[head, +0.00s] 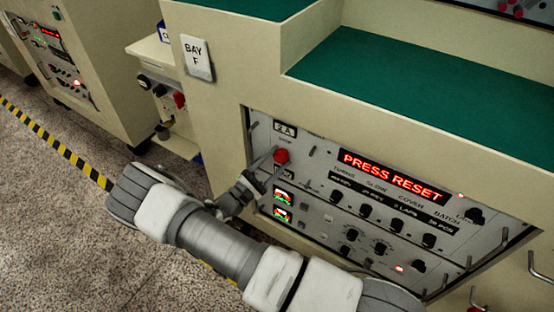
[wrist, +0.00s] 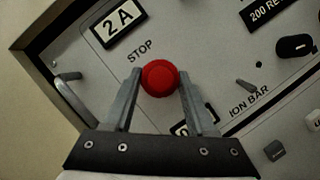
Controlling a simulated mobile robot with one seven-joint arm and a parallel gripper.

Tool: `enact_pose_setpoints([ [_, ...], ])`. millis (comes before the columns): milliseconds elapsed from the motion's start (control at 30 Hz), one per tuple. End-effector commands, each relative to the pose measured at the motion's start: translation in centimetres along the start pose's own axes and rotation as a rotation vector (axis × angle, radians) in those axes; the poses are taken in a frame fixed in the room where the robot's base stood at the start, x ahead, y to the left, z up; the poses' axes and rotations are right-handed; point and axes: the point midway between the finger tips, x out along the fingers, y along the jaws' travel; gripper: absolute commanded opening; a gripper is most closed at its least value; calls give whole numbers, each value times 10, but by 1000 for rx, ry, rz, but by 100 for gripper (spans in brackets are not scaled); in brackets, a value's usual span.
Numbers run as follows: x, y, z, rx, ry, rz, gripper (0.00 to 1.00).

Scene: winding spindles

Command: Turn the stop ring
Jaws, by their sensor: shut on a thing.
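The stop ring is the red round knob (wrist: 160,78) under the word STOP on a grey control panel (wrist: 215,50). It also shows in the head view as a red knob (head: 282,156) at the panel's upper left, below a 2 A label. My gripper (wrist: 160,84) has one finger on each side of the red knob, shut on it. In the head view my gripper (head: 275,168) reaches the panel from the lower left. The fingers hide part of the panel below the knob.
A red-lit display (head: 393,176) reads PRESS RESET. Rows of black knobs (head: 365,210) lie below it. Metal handles stick out at the panel's edges, one (wrist: 68,92) left of the fingers. A BAY F sign (head: 197,58) is on the cabinet. Floor is open at left.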

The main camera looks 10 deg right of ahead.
Motion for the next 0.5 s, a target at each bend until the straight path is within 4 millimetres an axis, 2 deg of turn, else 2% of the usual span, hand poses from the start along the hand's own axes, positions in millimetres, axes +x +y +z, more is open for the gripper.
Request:
enact_pose_setpoints([
  [500,-1,0,-1,119,4,-50,1],
])
